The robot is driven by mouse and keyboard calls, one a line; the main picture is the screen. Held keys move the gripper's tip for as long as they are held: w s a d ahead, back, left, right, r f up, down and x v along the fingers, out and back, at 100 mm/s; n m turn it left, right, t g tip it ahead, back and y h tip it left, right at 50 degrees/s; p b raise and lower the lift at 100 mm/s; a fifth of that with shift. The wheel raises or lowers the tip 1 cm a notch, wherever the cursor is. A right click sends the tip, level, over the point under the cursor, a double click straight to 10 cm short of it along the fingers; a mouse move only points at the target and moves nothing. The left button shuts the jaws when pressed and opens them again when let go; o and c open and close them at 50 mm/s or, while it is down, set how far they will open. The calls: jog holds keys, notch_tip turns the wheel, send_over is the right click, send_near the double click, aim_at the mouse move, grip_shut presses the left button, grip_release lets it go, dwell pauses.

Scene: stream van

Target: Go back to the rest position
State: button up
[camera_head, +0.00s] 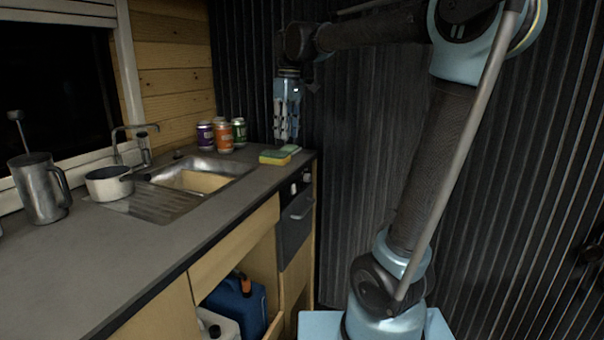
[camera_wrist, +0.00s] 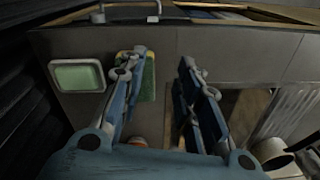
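My gripper (camera_head: 286,141) hangs pointing down near the far right end of the counter, close to the dark ribbed wall. In the wrist view its two blue fingers (camera_wrist: 163,62) stand apart with nothing held between them. In the head view a yellow and green sponge (camera_head: 274,158) lies on the counter just below and left of the fingers. In the wrist view the sponge (camera_wrist: 149,80) is partly hidden behind the left finger.
Several cans (camera_head: 223,137) stand left of my gripper. A sink (camera_head: 205,172), a tap, a pot (camera_head: 109,184) and a steel jug (camera_head: 40,188) are along the counter (camera_head: 120,250). A pale dish with a green face (camera_wrist: 78,76) lies left of the sponge in the wrist view.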

jog(key=s+d+f+m+t, duration=0.1)
jog(key=s+d+f+m, duration=0.2)
jog(key=s+d+f, duration=0.3)
jog(key=s+d+f+m, duration=0.25)
jog(key=d+f, duration=0.25)
jog(key=d, duration=0.4)
jog(key=s+d+f+m, duration=0.2)
jog(key=s+d+f, duration=0.2)
jog(key=f, duration=0.5)
jog(key=s+d+f+m+t, duration=0.1)
jog(key=s+d+f+m, duration=0.2)
jog(key=s+f, duration=0.5)
jog(key=shift+s+d+f+h, duration=0.4)
jog(key=shift+s+d, duration=0.25)
jog(key=shift+d, duration=0.25)
jog(key=shift+s, duration=0.1)
